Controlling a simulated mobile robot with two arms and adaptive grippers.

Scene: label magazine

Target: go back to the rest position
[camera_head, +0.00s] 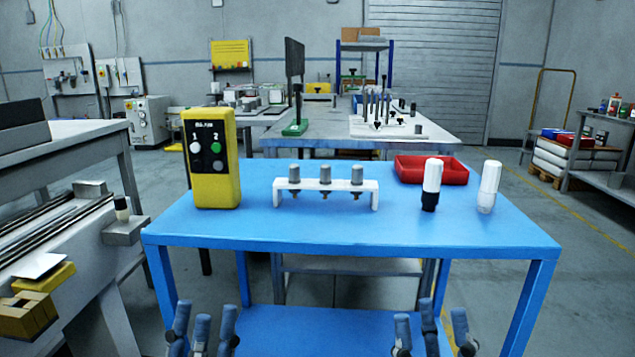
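My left gripper (202,330) shows at the bottom edge, left of centre. Its blue-grey fingers point up and stand apart with nothing between them. My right gripper (432,330) shows at the bottom edge, right of centre, also with its fingers apart and empty. Both are on the near side of the blue table (270,228) and touch nothing that I can see. The palms and wrists are cut off by the frame.
On the blue table stand a yellow control box (214,185), a white rack (290,190) with three grey-capped parts, a red tray (430,172), a white-and-black bottle (431,183) and a white bottle (488,187). A rail machine (75,250) stands at left. The table's front is clear.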

